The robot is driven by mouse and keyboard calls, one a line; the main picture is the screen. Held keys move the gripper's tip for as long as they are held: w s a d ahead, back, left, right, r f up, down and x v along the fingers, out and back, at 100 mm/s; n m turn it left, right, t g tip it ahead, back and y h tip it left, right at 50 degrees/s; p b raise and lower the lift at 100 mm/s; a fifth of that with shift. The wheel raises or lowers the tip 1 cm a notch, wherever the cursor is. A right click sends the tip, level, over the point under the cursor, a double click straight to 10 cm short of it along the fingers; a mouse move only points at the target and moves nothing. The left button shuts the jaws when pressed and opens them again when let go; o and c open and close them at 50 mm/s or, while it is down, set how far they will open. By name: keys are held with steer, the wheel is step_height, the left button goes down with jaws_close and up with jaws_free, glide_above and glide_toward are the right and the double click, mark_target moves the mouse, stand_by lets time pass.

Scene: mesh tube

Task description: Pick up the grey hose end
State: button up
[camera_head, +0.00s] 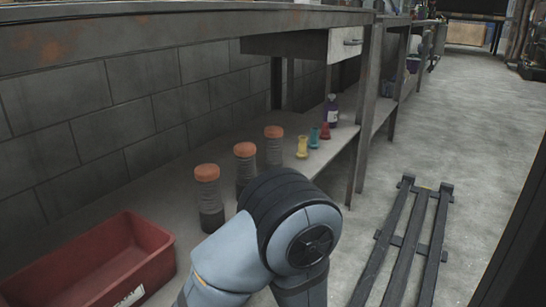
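My gripper is not in view. Only a blue-grey arm link and its dark round joint show at the bottom middle, close to the right of the near and middle cylinders, hiding part of the shelf.
A red bin (95,268) sits at the shelf's near left. Beyond the cylinders stand small yellow (302,147), teal (314,138) and red (325,131) pieces and a purple bottle (332,111). The benchtop (150,30) overhangs the shelf. A dark rail frame (412,245) lies on the floor at right.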

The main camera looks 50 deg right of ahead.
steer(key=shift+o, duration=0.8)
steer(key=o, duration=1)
